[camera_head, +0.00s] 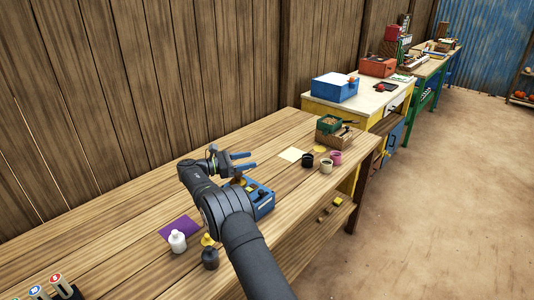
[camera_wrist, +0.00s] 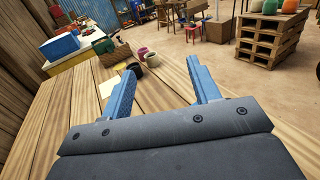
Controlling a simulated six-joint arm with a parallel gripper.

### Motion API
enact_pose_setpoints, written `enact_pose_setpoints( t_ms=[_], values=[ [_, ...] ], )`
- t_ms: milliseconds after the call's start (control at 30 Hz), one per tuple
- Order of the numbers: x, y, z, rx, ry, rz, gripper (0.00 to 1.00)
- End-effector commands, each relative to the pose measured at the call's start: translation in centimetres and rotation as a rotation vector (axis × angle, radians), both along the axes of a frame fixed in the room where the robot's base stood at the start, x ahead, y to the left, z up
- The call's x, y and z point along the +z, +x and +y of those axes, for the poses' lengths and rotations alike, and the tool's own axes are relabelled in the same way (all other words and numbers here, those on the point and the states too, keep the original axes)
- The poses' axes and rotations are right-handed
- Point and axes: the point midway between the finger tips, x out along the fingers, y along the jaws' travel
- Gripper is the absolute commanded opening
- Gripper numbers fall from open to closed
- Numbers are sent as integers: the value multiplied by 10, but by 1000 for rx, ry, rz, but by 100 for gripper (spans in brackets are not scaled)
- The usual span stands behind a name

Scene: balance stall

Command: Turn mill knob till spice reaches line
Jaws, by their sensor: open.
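My gripper (camera_head: 252,160) is open and empty, its two blue fingers apart above the wooden bench, pointing right in the head view. A blue box (camera_head: 266,207) with dark and yellow contents sits on the bench just below and right of the gripper. My arm hides part of it.
A white bottle (camera_head: 178,242), dark pot (camera_head: 210,259) and purple sheet (camera_head: 180,229) lie nearer. Another bench holds a blue box (camera_head: 334,90). The bench's middle is mostly clear.

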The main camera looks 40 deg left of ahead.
Motion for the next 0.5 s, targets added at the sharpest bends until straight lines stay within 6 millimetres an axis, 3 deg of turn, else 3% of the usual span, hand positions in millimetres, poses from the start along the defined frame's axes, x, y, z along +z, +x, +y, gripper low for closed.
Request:
enact_pose_setpoints(
  t_ms=[500],
  values=[
    [40,29,-60,-1,-1,0,56]
  ],
)
